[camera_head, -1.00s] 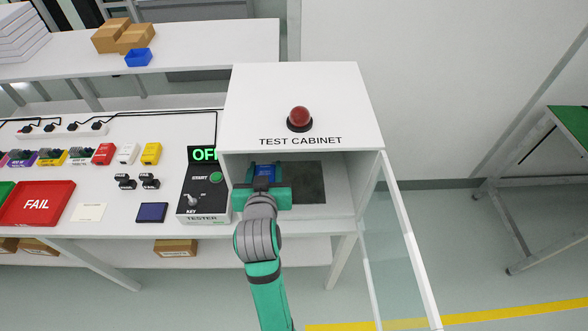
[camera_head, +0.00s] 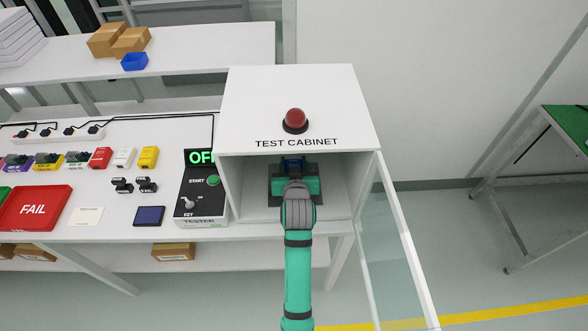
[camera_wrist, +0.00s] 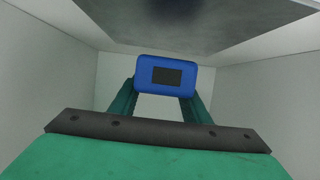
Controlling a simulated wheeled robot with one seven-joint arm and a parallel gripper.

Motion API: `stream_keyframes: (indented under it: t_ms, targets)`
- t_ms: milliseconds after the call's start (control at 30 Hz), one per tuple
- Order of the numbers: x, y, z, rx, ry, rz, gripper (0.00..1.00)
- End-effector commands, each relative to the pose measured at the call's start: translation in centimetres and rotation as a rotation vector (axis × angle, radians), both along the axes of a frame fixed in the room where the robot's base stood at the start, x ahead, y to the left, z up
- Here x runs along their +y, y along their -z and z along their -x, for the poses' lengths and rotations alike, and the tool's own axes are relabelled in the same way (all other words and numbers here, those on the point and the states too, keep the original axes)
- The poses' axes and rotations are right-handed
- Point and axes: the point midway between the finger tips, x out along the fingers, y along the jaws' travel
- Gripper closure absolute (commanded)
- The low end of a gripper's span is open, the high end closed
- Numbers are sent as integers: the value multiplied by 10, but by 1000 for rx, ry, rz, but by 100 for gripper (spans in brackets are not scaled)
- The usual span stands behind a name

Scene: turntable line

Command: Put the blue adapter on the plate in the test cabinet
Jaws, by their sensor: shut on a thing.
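The blue adapter (camera_wrist: 167,73), a rounded blue block with a dark rectangle on its face, is between my fingertips in the wrist view. My gripper (camera_head: 294,168) is shut on it, inside the open test cabinet (camera_head: 300,104). In the head view the gripper hides most of the adapter. The dark grey plate (camera_wrist: 200,22) shows at the top of the wrist view, and the gripper covers much of it in the head view. The adapter looks apart from the plate in the wrist view; I cannot tell the height between them.
The cabinet's glass door (camera_head: 398,245) stands open at the right. The cabinet's side walls are close on both sides of my gripper. The tester box (camera_head: 203,190) stands left of the cabinet, its display partly hidden. A red FAIL tray (camera_head: 35,208) lies further left.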

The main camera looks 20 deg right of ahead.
Motion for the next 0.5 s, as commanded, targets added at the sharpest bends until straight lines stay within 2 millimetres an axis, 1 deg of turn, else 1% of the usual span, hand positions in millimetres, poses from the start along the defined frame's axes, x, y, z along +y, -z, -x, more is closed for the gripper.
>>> stream_keyframes:
  t_ms: [33,200,300,500]
  targets:
    - [-2,5,-1,2,1,-1,86]
    - [-2,28,0,2,1,0,86]
    - [-2,32,-1,-1,1,1,86]
    - [-1,32,-1,-1,0,0,86]
